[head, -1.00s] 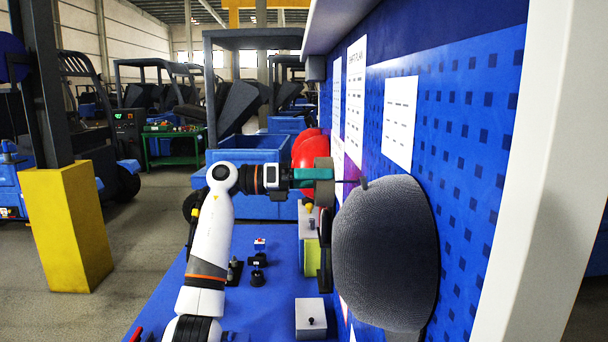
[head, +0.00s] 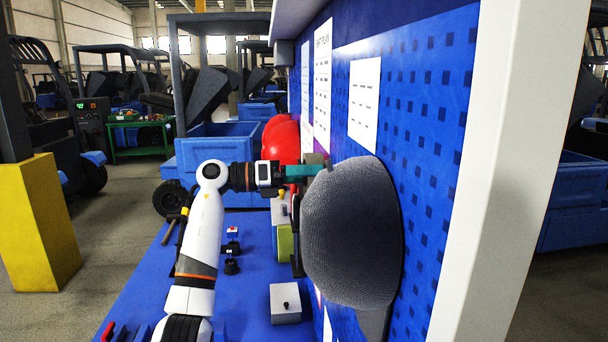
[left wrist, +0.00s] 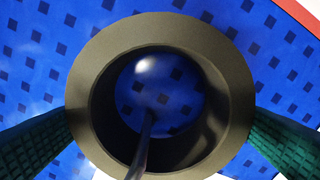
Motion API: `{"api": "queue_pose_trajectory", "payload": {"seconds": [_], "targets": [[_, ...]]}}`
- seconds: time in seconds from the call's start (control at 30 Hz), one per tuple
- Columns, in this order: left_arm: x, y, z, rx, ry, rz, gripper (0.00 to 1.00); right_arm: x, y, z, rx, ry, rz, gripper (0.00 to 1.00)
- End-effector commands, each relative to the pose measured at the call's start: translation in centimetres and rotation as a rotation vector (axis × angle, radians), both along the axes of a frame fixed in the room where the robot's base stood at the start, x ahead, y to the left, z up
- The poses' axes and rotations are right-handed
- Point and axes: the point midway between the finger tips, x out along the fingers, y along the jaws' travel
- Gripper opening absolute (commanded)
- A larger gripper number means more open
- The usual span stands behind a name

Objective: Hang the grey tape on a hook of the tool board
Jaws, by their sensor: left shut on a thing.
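The grey tape (left wrist: 88,75) is a thick dark ring held between the two green fingers of my left gripper (left wrist: 160,135) in the left wrist view. A thin metal hook (left wrist: 146,135) shows through the tape's hole, its lower end overlapping the ring's bottom inner wall. The blue tool board (left wrist: 275,60) lies behind. In the head view my left gripper (head: 308,171) reaches toward the tool board (head: 425,130); only a bit of the tape (head: 313,158) shows, the rest hidden behind the gripper and a grey cap. I cannot tell whether the tape touches the hook. My right gripper is not seen.
The large grey knit cap (head: 350,235) hangs on the board close in front of the gripper. Red helmets (head: 281,140) hang beyond it. The blue bench (head: 245,300) below bears a white box (head: 285,303) and small black items. A white post (head: 495,170) stands right.

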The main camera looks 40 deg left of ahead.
Motion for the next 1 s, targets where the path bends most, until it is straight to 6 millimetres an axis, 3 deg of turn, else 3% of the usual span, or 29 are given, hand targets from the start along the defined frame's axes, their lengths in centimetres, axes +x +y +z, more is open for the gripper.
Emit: {"api": "queue_pose_trajectory", "payload": {"seconds": [0.47, 0.5, 0.53, 0.83, 1.0], "targets": [[0.0, 0.0, 0.0, 0.001, -0.001, 0.000, 0.71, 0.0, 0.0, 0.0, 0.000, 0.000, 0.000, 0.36], [0.0, 0.0, 0.0, 0.001, -0.001, 0.000, 0.96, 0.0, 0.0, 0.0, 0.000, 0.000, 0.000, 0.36], [0.0, 0.0, 0.0, 0.000, -0.001, 0.000, 1.00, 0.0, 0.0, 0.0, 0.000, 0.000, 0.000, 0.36], [-0.3, 0.3, -0.2, 0.001, 0.001, 0.001, 1.00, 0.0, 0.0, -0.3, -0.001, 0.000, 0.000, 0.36], [-2.3, 1.9, -0.5, 0.004, 0.001, 0.004, 1.00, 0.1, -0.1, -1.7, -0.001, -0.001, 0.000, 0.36]]}}
